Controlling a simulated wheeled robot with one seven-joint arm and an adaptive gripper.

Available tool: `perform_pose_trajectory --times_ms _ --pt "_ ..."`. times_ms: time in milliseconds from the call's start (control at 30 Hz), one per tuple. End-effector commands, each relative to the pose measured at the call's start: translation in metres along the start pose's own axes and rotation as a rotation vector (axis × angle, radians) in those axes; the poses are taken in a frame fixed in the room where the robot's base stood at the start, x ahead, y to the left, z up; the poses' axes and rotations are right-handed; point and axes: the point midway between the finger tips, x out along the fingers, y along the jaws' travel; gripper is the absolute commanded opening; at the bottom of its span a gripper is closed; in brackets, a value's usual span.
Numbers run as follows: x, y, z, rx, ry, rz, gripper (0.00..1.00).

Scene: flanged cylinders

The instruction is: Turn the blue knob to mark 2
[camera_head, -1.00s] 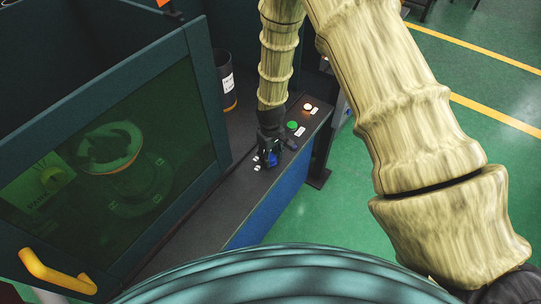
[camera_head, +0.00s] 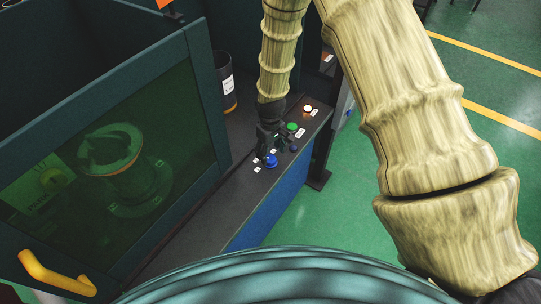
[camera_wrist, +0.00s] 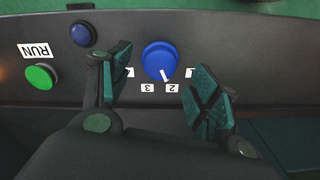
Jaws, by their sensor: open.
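The blue knob (camera_head: 270,160) sits on the dark control panel, and it also shows in the wrist view (camera_wrist: 160,61). Its white pointer line points toward the label side, between marks 3 (camera_wrist: 147,88) and 2 (camera_wrist: 172,88), closer to 2. Two more labels flank these and are partly covered by my fingers. My gripper (camera_wrist: 162,82) is open and empty, with one finger on each side of the knob in the wrist view and apart from it. In the head view my gripper (camera_head: 268,142) is just behind and above the knob.
A green button (camera_wrist: 41,76) with a RUN label and a small dark blue button (camera_wrist: 83,33) are beside the knob. A lit white button (camera_head: 308,108) is farther along the panel. A machine door with a yellow handle (camera_head: 56,273) stands at left.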

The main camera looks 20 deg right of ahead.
Motion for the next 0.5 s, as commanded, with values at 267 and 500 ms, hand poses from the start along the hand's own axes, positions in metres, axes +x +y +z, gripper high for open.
perform_pose_trajectory --times_ms 267,500 --pt "-0.045 0.000 0.000 0.000 0.001 0.000 0.62" --pt "-0.074 0.000 0.000 0.000 0.001 0.000 0.62"
